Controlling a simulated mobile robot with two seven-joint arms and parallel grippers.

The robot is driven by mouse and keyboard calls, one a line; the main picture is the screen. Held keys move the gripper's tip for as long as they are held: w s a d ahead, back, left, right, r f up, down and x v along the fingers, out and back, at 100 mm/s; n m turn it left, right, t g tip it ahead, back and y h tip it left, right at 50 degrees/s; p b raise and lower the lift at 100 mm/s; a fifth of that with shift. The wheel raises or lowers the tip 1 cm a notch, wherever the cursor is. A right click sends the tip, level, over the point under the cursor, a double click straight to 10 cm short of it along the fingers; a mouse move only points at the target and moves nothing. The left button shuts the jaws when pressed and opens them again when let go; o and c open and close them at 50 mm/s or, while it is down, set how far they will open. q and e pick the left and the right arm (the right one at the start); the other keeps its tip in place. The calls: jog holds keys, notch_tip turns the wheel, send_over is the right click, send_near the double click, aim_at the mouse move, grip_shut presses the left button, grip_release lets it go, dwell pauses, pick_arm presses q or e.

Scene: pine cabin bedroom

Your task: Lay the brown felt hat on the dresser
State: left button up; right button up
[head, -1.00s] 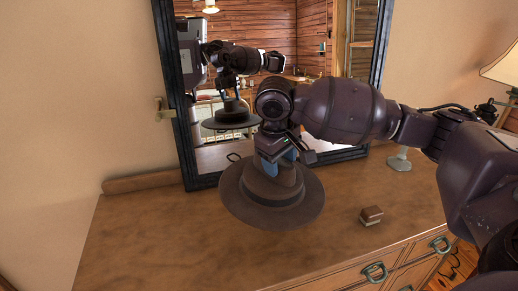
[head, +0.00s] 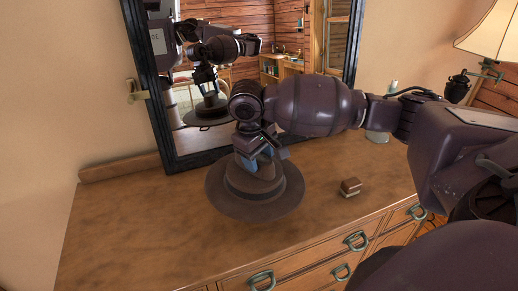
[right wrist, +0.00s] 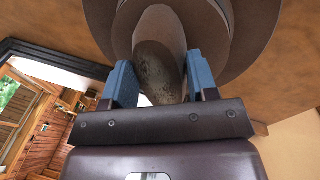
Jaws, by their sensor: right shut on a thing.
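The brown felt hat (head: 232,204), with a wide brim and a darker band, is upright, brim down, over the wooden dresser top (head: 125,225). Whether its brim touches the wood I cannot tell. My right gripper (head: 259,160) points down and is shut on the hat's crown. In the right wrist view the blue finger pads of my right gripper (right wrist: 160,84) stand on either side of the crown, and the hat's brim (right wrist: 255,35) spreads beyond. My left gripper is not in view.
A dark-framed mirror (head: 165,110) stands at the back of the dresser and reflects my arm and the hat. A small book-like block (head: 350,187) lies right of the hat. A lamp (head: 495,35) is at the far right. The dresser's left part is clear.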

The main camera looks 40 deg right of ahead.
aim_at(259, 174)
notch_tip(259, 174, down, 2)
jog(key=shift+f+b, duration=0.1)
jog(key=shift+b, duration=0.3)
jog(key=shift+f+b, duration=0.75)
jog(key=shift+b, duration=0.4)
notch_tip(259, 174, down, 2)
jog(key=b, duration=0.3)
jog(key=shift+f, duration=0.15)
notch_tip(259, 174, down, 3)
jog(key=b, duration=0.3)
jog(key=shift+f+b, duration=0.3)
jog(key=shift+b, duration=0.2)
jog(key=o, duration=1.1)
jog(key=shift+c, duration=0.2)
